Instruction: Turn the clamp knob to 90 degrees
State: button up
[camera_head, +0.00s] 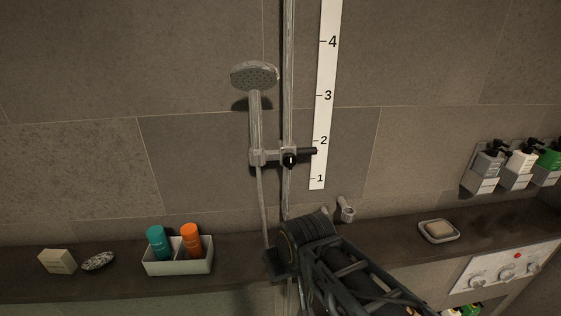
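The clamp knob (290,159) is small and dark with a pale, roughly upright mark. It sits on the clamp (270,157) around the vertical shower rail (288,90). A dark pointer (309,151) sticks out right from the clamp towards the white scale (325,95), between marks 1 and 2 and nearer 2. The clamp holds the hand shower (254,76) upright on its left. My black arm reaches up from the lower right. My gripper (274,264) is low, by the shelf, well below the knob and apart from it. Its fingers cannot be made out.
A dark shelf (400,258) runs along the wall. On it are a white caddy (178,266) with teal and orange bottles, a soap box (57,262), an oval item (98,261) and a soap dish (439,231). Dispensers (516,167) hang right. Space around the knob is clear.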

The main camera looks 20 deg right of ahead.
aim_at(289, 160)
jog(key=u, duration=2.2)
jog(key=k, duration=1.15)
jog(key=z, duration=0.5)
jog(key=i, duration=0.3)
jog(key=u, duration=0.3)
